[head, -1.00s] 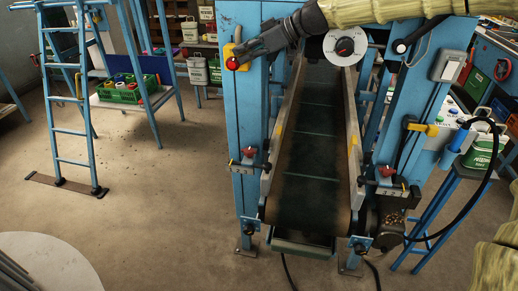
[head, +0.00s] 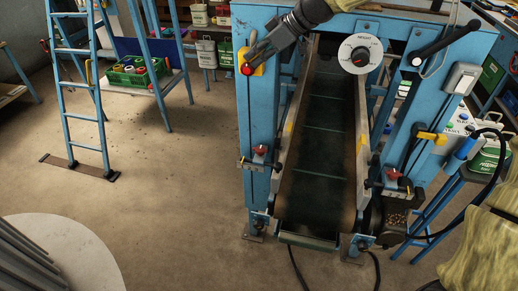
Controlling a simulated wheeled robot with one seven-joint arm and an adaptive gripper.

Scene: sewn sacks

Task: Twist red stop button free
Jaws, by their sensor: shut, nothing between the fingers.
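The red stop button (head: 246,71) sits on a yellow housing (head: 259,70) on the left blue post of the conveyor frame. My gripper (head: 252,62) reaches in from the upper right, in front of the housing. Its dark fingers are shut with nothing held between them. The fingertips are right by the button's upper edge; I cannot tell whether they touch it. They hide part of the housing, while the button's red face shows below them.
A dark conveyor belt (head: 317,140) slopes down between the blue posts. A white dial (head: 361,54) and a black lever (head: 446,42) are to the right. A blue ladder (head: 83,115) stands at the left. The floor in between is clear.

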